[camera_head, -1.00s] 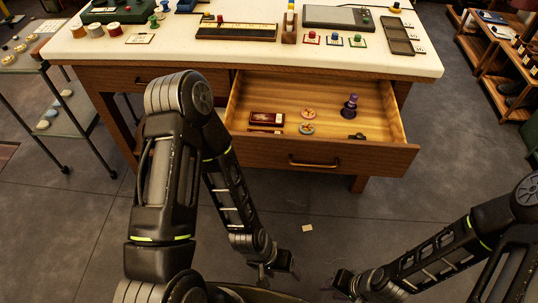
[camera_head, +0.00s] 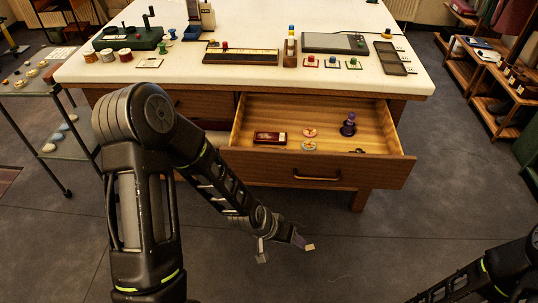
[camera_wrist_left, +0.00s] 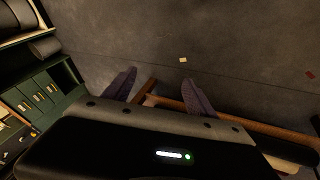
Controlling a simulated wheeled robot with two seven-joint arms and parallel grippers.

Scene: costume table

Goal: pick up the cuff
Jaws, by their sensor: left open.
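I cannot make out a cuff for certain in either view. My left gripper (camera_head: 280,248) is open and empty, above the floor in front of the open drawer (camera_head: 350,176). In the left wrist view its two fingers stand apart (camera_wrist_left: 160,92) with grey floor beyond them. The drawer holds a red-brown box (camera_head: 270,138), two small round discs (camera_head: 310,132), a purple knobbed piece (camera_head: 348,125) and a small dark thing at its front right. My right arm shows at the bottom right; its gripper is outside the picture.
The white-topped table (camera_head: 240,80) carries a green machine (camera_head: 130,36), spools, a ruler-like tray (camera_head: 240,56) and a dark tablet (camera_head: 335,43). A cart (camera_head: 45,92) stands left, shelves (camera_head: 490,75) right.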

